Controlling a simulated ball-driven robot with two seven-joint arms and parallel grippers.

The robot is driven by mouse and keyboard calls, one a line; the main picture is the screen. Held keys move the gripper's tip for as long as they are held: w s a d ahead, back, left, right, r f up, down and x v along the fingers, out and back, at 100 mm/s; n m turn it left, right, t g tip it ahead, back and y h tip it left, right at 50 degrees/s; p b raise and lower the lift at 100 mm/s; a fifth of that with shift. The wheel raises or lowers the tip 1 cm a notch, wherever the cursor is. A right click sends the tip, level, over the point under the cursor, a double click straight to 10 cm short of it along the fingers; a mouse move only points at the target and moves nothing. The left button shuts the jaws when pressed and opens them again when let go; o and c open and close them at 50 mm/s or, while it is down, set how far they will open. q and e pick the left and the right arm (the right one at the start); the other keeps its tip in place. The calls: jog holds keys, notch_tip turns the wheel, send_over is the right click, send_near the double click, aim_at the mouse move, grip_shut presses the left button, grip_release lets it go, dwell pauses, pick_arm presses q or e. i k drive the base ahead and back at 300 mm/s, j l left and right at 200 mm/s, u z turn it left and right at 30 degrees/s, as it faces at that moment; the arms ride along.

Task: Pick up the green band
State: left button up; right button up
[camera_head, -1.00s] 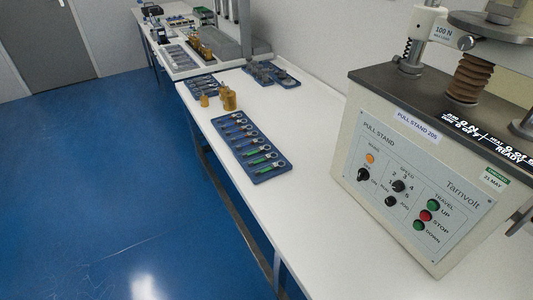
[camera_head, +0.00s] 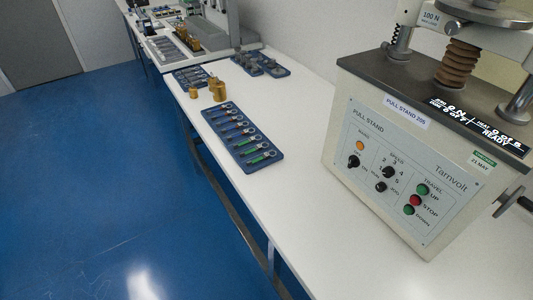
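A blue tray (camera_head: 218,113) lies on the white bench, left of the pull stand. It holds a row of small banded tools with ring ends. Green bands show on the tools at its near end, one green band (camera_head: 257,158) nearest me and another (camera_head: 248,150) just behind it. The bands farther up the row look blue. Neither of my grippers shows in the view.
The pull stand (camera_head: 390,180) with buttons and a readout fills the right side of the white bench (camera_head: 285,205). Brass weights (camera_head: 217,91) and more blue trays (camera_head: 262,63) stand beyond the tray. Blue floor lies left of the bench edge.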

aim_at(259, 148)
jog(key=i+j+z, duration=0.3)
jog(key=z, duration=0.15)
jog(key=i+j+z, duration=0.25)
jog(key=j+z, duration=0.2)
jog(key=i+j+z, duration=0.2)
jog(key=j+z, duration=0.25)
